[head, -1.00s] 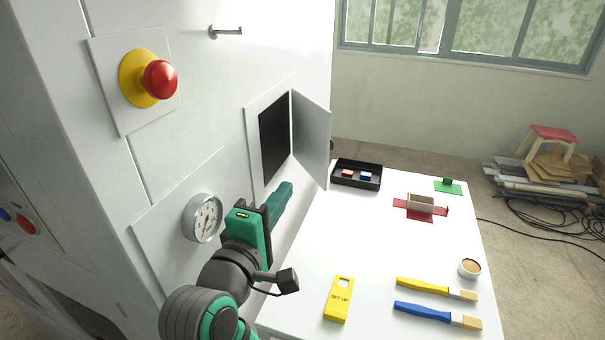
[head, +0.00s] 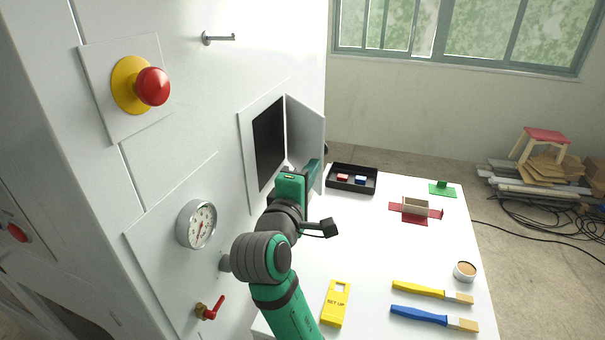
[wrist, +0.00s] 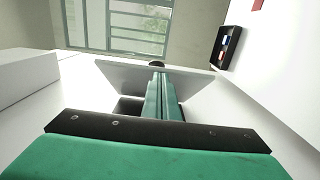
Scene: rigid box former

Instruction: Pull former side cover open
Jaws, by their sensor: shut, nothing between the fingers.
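The former is the big white machine at the left. Its side cover (head: 306,130) is a white hinged panel standing open, swung out from the dark opening (head: 268,143) in the machine's side. My gripper (head: 313,170) is at the lower part of the cover, its green fingers shut with nothing between them. In the wrist view the shut fingers (wrist: 158,95) reach up to the cover (wrist: 130,76), which crosses the picture behind them. A dark round knob (wrist: 156,65) shows at the fingertips. I cannot tell whether the fingers touch the cover.
A white table holds a black tray (head: 334,184) with small blocks, a red fixture with a box (head: 415,206), a yellow set-up tag (head: 336,303), two brushes and a cup (head: 464,271). A gauge (head: 196,223) and red valve handle (head: 212,307) are on the machine near my arm.

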